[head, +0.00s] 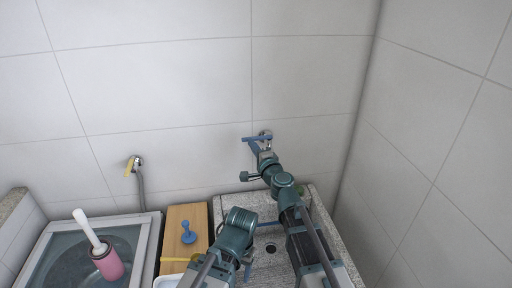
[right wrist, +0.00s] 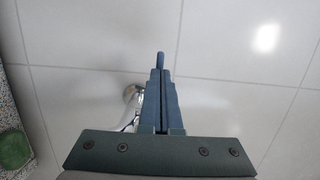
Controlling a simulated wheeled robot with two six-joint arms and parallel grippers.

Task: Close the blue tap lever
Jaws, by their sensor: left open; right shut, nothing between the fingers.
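The blue tap lever (head: 257,138) is on a chrome tap (head: 266,133) on the back wall, above the stone basin. In the head view it lies almost level, pointing left. My right gripper (head: 254,149) is shut and empty, just below the lever; whether they touch I cannot tell. In the right wrist view its closed fingers (right wrist: 162,88) point at the wall, with the lever's blue end (right wrist: 160,60) just beyond the tips and the chrome tap (right wrist: 131,105) to the left. My left gripper (head: 256,250) is open and low over the basin, partly hidden by its own wrist.
The stone basin (head: 230,206) is at the right, close to the side wall. A wooden board (head: 178,220) with a blue stopper-like item (head: 188,232) is left of it. A yellow-lever tap (head: 130,166) is on the wall.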

